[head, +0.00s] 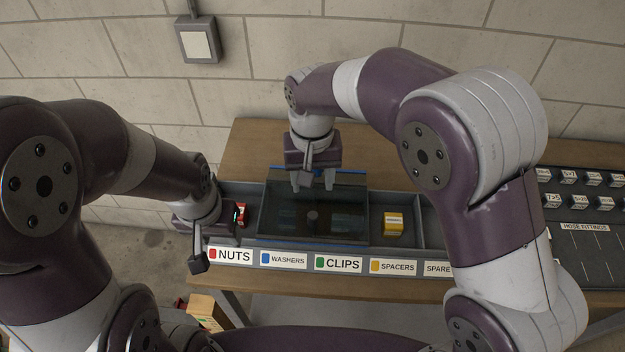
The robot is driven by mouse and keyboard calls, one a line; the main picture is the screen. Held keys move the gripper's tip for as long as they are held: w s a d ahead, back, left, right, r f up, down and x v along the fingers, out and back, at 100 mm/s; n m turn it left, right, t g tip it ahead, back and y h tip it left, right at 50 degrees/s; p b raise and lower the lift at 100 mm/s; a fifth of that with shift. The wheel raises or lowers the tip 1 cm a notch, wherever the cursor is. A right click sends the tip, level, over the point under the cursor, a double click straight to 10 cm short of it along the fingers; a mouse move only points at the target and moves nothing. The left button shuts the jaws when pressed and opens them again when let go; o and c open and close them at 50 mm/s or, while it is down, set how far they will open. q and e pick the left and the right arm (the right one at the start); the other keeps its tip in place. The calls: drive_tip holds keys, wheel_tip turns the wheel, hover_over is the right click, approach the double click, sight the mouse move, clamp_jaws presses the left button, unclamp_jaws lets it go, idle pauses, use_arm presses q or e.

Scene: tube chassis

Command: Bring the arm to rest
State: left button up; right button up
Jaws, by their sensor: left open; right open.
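My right gripper (313,182) is open and points down above a dark see-through panel (285,225), which covers the middle of the labelled bin row (428,232). I cannot tell whether its fingertips touch the panel. Nothing shows between its fingers. My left gripper (200,258) is at the left end of the bin row, by the NUTS label (231,255). It is open, and only part of its fingers shows. My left arm comes in from the left, and my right arm arches over the right part of the bench.
A red item (241,214) lies in the left bin, close to my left gripper. A yellow box (393,223) sits in the SPACERS bin. A dark hose fittings board (585,245) lies at the right. A brick wall (290,40) stands behind the wooden bench (245,155). A cardboard box (208,312) is below.

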idle(0.3)
drive_tip(key=s+d+f, duration=0.1)
drive_tip(key=s+d, duration=0.2)
drive_tip(key=d, duration=0.3)
drive_tip(key=s+d+f+t, duration=0.1)
drive_tip(key=s+d, duration=0.3)
drive_tip(key=d, duration=0.3)
drive_tip(key=s+d+f+m, duration=0.1)
drive_tip(key=s+d, duration=0.2)
drive_tip(key=d, duration=0.4)
drive_tip(key=shift+s+f, duration=0.3)
drive_tip(key=shift+f, duration=0.05)
drive_tip(key=shift+s+d, duration=0.1)
drive_tip(key=shift+d, duration=0.1)
drive_tip(key=shift+a, duration=0.1)
